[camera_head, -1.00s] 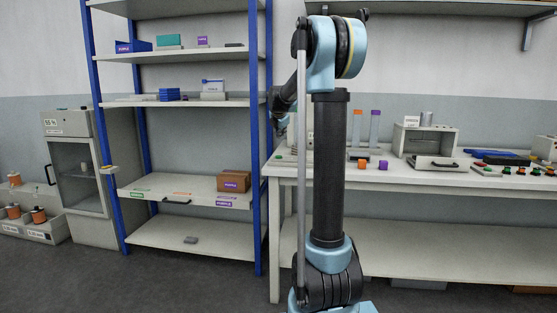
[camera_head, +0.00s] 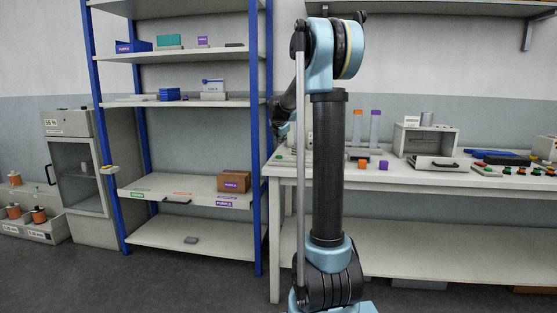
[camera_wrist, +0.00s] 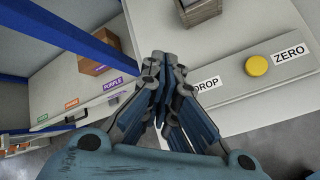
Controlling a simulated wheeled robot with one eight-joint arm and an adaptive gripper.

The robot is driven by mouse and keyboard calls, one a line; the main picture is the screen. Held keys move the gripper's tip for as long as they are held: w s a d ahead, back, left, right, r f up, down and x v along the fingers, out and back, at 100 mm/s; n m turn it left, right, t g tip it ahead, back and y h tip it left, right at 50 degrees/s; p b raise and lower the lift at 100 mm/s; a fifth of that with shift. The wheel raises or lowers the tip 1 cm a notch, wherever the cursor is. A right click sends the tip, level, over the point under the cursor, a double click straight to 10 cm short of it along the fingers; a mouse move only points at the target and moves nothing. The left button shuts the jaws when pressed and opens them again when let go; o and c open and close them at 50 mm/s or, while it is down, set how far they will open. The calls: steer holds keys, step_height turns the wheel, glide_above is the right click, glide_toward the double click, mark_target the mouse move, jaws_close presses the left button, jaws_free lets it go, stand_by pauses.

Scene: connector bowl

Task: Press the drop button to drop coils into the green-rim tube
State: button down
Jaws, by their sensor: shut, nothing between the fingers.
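My gripper (camera_wrist: 163,58) is shut and empty in the wrist view. Its fingertips are over the control panel (camera_wrist: 235,104), at the left side of the DROP label (camera_wrist: 207,84). The drop button itself does not show; my fingers hide that spot, and I cannot tell whether they touch it. A yellow button (camera_wrist: 256,65) sits right of the DROP label, beside the ZERO label (camera_wrist: 290,53). In the head view, an orange-rim tube (camera_head: 357,126) and a purple-rim tube (camera_head: 375,127) stand on the bench. I do not see the green-rim tube; my arm covers part of the bench there.
In the wrist view, a grey open box (camera_wrist: 200,12) stands beyond the panel. A blue shelf post (camera_wrist: 62,36) is close on the left, with a brown box (camera_wrist: 97,52) on the shelf behind. The white bench (camera_head: 425,178) carries several other devices at right.

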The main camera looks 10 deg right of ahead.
steer(key=shift+f, duration=1.9)
steer(key=shift+s+f, duration=0.1)
steer(key=shift+f, duration=0.7)
stand_by(1.0)
steer(key=shift+r, duration=0.9)
steer(key=shift+r, duration=2.5)
